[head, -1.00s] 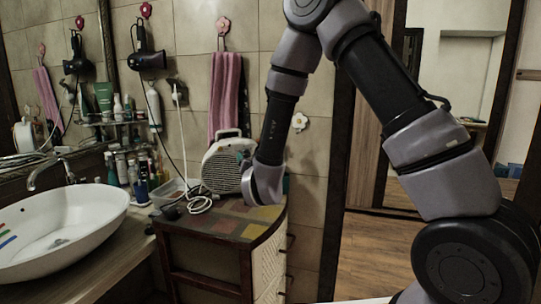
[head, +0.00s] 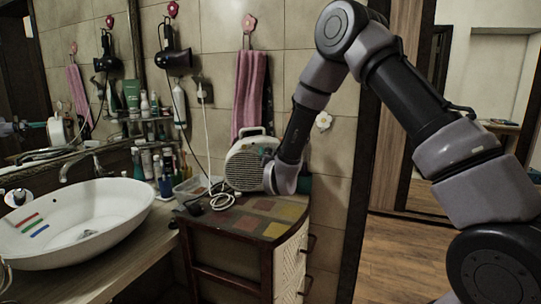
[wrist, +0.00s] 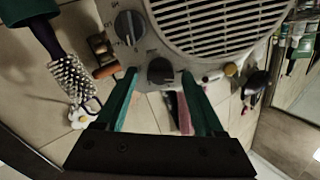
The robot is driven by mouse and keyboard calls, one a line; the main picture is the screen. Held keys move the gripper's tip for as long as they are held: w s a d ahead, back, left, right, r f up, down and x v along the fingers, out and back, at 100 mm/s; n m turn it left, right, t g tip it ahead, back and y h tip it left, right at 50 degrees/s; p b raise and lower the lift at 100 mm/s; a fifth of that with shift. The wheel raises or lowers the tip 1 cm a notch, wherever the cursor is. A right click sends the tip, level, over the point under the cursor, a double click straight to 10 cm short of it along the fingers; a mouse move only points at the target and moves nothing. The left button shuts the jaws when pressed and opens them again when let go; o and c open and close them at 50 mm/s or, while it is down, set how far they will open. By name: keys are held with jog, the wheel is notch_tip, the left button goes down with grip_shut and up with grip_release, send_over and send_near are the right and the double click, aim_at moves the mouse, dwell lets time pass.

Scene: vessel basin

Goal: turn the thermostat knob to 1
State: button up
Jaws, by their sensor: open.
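A pale fan heater (head: 243,168) with a round grille stands on the cabinet in the head view. In the wrist view its control face (wrist: 200,20) shows two dark knobs. One knob (wrist: 160,71) is between the tips of my green-fingered gripper (wrist: 158,74), which is open with a finger on each side. I cannot tell whether the fingers touch it. The other knob (wrist: 129,27), with a marked dial around it, is up and to the left, outside the fingers. I cannot read which knob is the thermostat. In the head view my wrist hides the fingers and knobs.
The heater stands on a cabinet with a tiled top (head: 240,228). A white cord (head: 222,200) lies in front of it. A basin (head: 75,220) and several bottles (head: 160,168) are to the left. A pink towel (head: 250,95) hangs behind. A brush (wrist: 68,75) shows in the wrist view.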

grip_shut()
jog(key=shift+m, duration=0.3)
jog(key=m, duration=1.1)
jog(key=shift+f, duration=0.2)
dwell(0.5)
grip_release()
